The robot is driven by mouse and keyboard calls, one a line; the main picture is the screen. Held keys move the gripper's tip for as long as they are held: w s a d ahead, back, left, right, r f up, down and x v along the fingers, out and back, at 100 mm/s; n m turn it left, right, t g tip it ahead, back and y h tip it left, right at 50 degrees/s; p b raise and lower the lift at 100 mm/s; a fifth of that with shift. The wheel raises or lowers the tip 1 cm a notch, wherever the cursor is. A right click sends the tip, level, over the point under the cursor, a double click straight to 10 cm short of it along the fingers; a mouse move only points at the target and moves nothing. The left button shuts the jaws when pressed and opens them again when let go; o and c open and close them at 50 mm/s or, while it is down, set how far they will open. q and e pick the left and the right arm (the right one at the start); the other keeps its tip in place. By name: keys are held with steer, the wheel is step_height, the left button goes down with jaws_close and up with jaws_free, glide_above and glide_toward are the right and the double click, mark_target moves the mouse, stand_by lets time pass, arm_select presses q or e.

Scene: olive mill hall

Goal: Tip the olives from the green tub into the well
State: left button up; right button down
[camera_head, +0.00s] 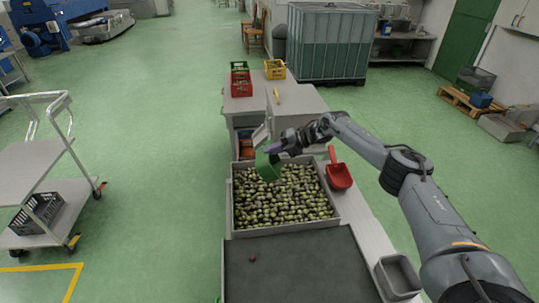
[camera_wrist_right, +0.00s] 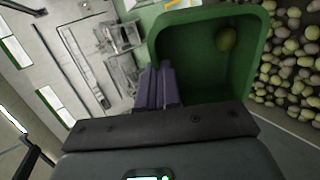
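The green tub (camera_head: 267,166) is held tilted above the well (camera_head: 288,229), at its far left part. The well is a grey-rimmed rectangular bin full of green and dark olives (camera_head: 283,200). My right gripper (camera_head: 274,148) is shut on the tub's wall. In the right wrist view its purple fingers (camera_wrist_right: 166,86) grip the edge of the tub (camera_wrist_right: 205,70). One olive (camera_wrist_right: 226,39) shows inside the tub there; the rest of the inside that shows looks empty. My left gripper is not in view.
A red scoop (camera_head: 339,175) lies on the ledge right of the well. A grey bin (camera_head: 398,275) stands at the front right. Red (camera_head: 241,86) and yellow crates (camera_head: 274,69) stand behind.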

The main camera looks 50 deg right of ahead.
steer(key=shift+s+d+f+t+y+b, duration=0.3)
steer(key=shift+s+t+b, duration=0.25)
steer(key=shift+b, duration=0.6)
steer(key=shift+s+d+f+t+y+b, duration=0.2)
steer(key=shift+s+d+t+y+b, duration=0.25)
steer(key=shift+b, duration=0.65)
steer(key=shift+s+d+f+t+y+b, duration=0.15)
steer(key=shift+s+f+t+y+b, duration=0.25)
steer(key=shift+t+b, duration=0.55)
steer(key=s+d+t+y+b, duration=0.2)
steer(key=s+t, duration=0.1)
steer(key=shift+f, duration=0.2)
